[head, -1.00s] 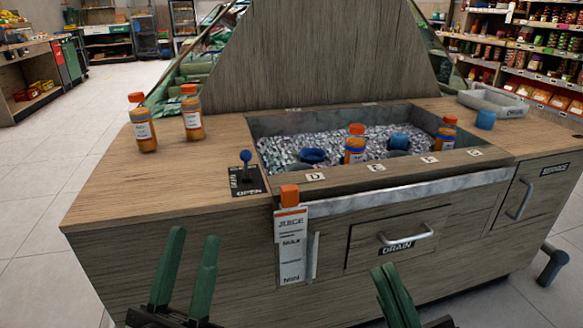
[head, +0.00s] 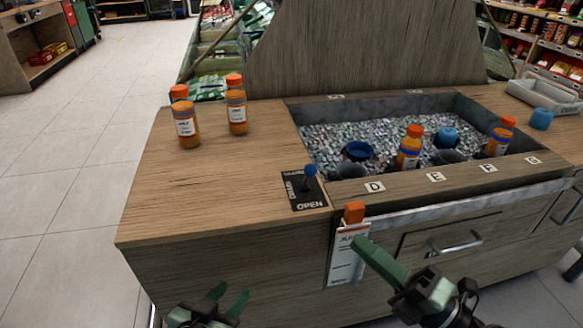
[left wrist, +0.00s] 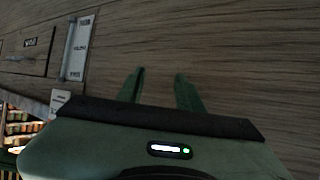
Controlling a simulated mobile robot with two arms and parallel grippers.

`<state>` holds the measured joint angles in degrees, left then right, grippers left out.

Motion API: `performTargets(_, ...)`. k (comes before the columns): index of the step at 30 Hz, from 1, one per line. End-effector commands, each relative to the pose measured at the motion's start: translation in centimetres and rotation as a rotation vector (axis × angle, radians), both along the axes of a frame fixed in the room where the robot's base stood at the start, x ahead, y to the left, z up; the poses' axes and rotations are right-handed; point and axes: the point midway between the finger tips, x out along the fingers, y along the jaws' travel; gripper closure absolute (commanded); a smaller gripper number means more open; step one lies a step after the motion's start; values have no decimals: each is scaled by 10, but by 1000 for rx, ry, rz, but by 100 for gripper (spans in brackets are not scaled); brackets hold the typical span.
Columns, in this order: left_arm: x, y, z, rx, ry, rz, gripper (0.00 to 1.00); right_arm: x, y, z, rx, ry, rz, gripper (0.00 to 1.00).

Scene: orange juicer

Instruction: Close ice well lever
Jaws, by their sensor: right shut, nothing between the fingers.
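The ice well lever has a blue ball knob (head: 310,169) on a short stem. It rises from a black plate (head: 305,193) marked OPEN at its front edge, on the counter left of the ice well. The stem looks close to upright. My left gripper (head: 228,296) is low in front of the cabinet, its green fingers apart and empty; in the left wrist view its fingers (left wrist: 158,88) point at the wooden front. My right gripper (head: 362,245) is shut and empty, near the juice sign below the well's front edge. It is right of and below the lever.
The ice well (head: 330,140) holds ice, bottles and blue-capped containers. Juice bottles (head: 236,108) stand on the counter's back left. An orange-topped juice sign (head: 346,255) hangs on the front, beside a drawer handle (head: 455,243). The counter's front left (head: 190,205) is bare.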

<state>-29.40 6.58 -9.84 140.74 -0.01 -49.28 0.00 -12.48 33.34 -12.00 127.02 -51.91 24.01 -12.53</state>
Motion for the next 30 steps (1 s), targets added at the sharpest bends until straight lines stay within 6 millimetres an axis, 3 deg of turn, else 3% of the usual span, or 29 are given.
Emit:
performTargets(17, -7, 3, -8, 12, 54, 4, 64, 8, 7, 3, -8, -4, -5, 100)
performTargets(23, -31, 12, -29, 47, 209, 14, 64, 27, 33, 14, -8, -6, -3, 100)
performTargets(30, -74, 27, -56, 97, 440, 29, 64, 52, 66, 25, -8, -6, -4, 100)
